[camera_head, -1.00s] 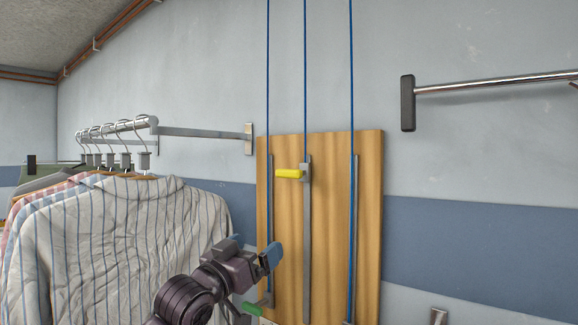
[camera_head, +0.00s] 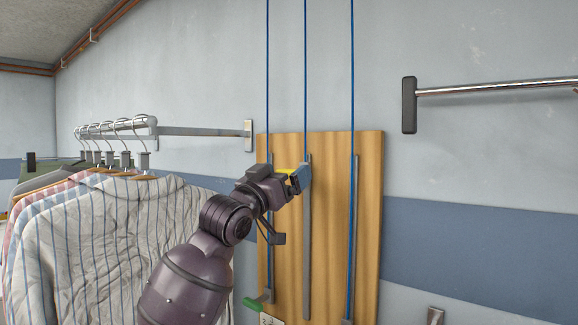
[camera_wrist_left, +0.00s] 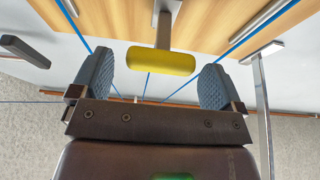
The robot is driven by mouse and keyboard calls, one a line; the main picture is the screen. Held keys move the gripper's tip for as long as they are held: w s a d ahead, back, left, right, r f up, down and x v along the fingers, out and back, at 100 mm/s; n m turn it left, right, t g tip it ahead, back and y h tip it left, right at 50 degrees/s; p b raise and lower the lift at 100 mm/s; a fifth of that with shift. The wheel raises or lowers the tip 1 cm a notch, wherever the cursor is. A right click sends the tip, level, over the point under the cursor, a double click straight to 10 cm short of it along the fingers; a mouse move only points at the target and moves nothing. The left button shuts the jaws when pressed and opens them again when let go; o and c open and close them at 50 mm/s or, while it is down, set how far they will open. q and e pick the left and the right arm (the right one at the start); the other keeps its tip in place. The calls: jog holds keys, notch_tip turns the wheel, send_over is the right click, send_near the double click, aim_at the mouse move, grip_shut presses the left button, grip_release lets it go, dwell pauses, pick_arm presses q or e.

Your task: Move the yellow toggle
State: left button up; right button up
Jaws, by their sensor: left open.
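The yellow toggle (camera_head: 284,171) sits on the middle metal rail (camera_head: 307,240) of the wooden board (camera_head: 333,220). In the head view it is mostly hidden behind my left gripper (camera_head: 298,178). In the left wrist view the yellow toggle (camera_wrist_left: 162,61) shows whole, on the end of a grey metal bracket (camera_wrist_left: 162,25). My left gripper (camera_wrist_left: 165,85) is open. Its two blue-grey fingers stand on either side of the toggle, with a gap on each side and no visible contact. My right gripper is not in view.
A green toggle (camera_head: 253,304) sits low on the left rail. Blue cords (camera_head: 351,80) run up the wall from the rails. Striped shirts (camera_head: 110,240) hang on a rack at the left. A metal bar (camera_head: 495,84) juts from the wall at the right.

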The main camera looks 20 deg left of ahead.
pick_arm(q)
jog(key=shift+x, duration=1)
